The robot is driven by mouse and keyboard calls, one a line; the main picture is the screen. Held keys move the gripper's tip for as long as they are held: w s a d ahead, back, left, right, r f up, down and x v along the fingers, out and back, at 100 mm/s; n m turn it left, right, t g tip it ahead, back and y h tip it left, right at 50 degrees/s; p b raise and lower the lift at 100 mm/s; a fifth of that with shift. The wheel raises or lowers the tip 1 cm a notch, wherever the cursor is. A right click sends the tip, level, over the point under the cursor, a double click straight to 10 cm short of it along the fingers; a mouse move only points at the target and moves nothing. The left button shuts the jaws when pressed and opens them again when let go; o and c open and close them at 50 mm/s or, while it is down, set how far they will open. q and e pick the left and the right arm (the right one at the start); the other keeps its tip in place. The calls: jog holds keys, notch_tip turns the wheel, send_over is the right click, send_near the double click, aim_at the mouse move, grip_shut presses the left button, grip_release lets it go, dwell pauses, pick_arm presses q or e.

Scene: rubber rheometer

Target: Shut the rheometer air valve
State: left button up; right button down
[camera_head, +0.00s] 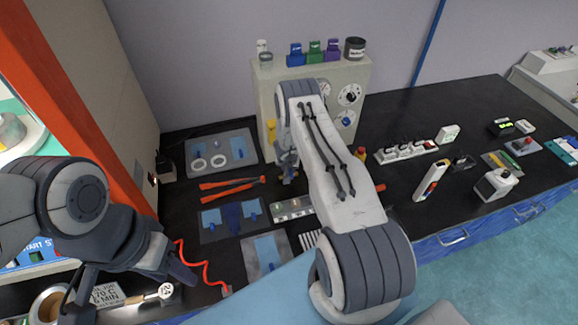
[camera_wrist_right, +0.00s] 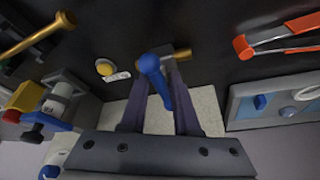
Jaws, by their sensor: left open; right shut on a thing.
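The air valve shows in the right wrist view as a blue lever handle (camera_wrist_right: 153,68) with a short brass body (camera_wrist_right: 181,54) beside its far end. The handle points back between the fingers of my right gripper (camera_wrist_right: 160,88), which is shut on it. In the head view my right gripper (camera_head: 288,168) is in front of the beige rheometer cabinet (camera_head: 352,78), and my own arm hides most of the valve. I cannot tell from the handle whether the valve is open or shut. My left gripper (camera_head: 130,288) is open and empty at the lower left, above the bench.
Red-handled tongs (camera_head: 232,188) lie left of my right gripper. A tray with white rings (camera_head: 220,152) lies behind them. A yellow button (camera_wrist_right: 105,67) with a white label is near the valve.

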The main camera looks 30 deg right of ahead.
jog(key=shift+w+d+r+m+g+h+b, duration=0.15)
jog(key=shift+m+g+h+b, duration=0.15)
jog(key=shift+m, duration=0.55)
jog(key=shift+s+d+f+m+g+h+b, duration=0.15)
jog(key=shift+m+b, duration=0.25)
jog(key=shift+m, duration=0.45)
jog(key=shift+w+a+r+m, duration=0.1)
jog(key=shift+w+r+m, duration=0.05)
jog(key=shift+m, duration=0.15)
jog(key=shift+r, duration=0.1)
jog(key=c, duration=0.5)
grip_release()
jog(key=shift+c, duration=0.2)
jog(key=shift+a, duration=0.1)
